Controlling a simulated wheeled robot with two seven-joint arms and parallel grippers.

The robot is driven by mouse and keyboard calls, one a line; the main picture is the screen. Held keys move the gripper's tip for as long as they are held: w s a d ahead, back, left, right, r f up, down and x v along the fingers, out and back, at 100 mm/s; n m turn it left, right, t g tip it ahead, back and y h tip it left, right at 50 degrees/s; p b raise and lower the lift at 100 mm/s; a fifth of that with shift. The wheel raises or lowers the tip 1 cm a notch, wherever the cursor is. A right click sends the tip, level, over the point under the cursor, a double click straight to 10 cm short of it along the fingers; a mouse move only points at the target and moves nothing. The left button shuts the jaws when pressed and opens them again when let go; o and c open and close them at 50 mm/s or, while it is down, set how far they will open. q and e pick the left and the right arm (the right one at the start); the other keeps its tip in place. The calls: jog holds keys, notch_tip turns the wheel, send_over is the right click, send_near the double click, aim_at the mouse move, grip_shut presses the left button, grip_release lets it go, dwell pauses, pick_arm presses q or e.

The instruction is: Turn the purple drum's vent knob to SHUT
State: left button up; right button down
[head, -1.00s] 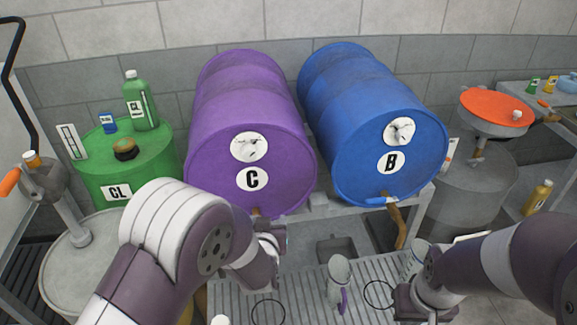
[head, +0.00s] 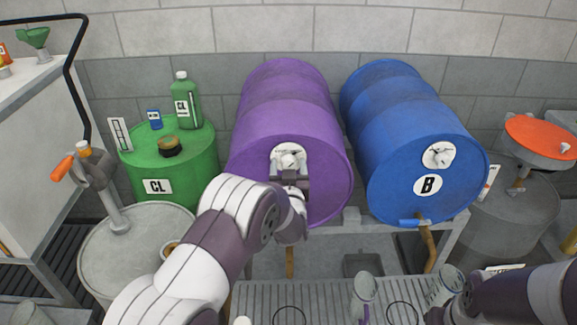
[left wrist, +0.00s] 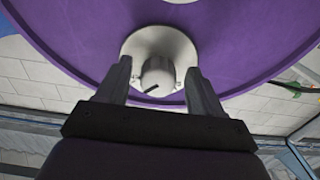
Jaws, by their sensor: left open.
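The purple drum (head: 290,100) lies on its side on a rack in the head view. Its vent knob (head: 290,160) sits on a round white plate on the drum's end face. In the left wrist view the knob (left wrist: 158,74) is pale grey with a dark pointer line slanting to the lower left. My left gripper (left wrist: 158,80) is open, one finger on each side of the knob, with gaps showing. In the head view my left gripper (head: 290,174) covers the plate's lower part and the drum's letter label. My right gripper is at the bottom right edge, its fingers unclear.
A blue drum (head: 415,140) marked B lies to the right, with its own white vent plate (head: 438,155). A green drum (head: 190,160) with bottles stands left. Mugs (head: 364,292) stand on the slatted tray (head: 335,300) below.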

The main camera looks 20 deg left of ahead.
pick_arm(q)
jog(key=shift+d, duration=0.1)
jog(key=c, duration=1.1)
jog(key=shift+o, duration=0.2)
jog(key=shift+d+f+n+b, duration=0.1)
jog(key=shift+f+n+b, duration=0.05)
jog(key=shift+n+b, duration=10.15)
jog(key=m+b, duration=0.2)
jog(key=shift+b, duration=0.3)
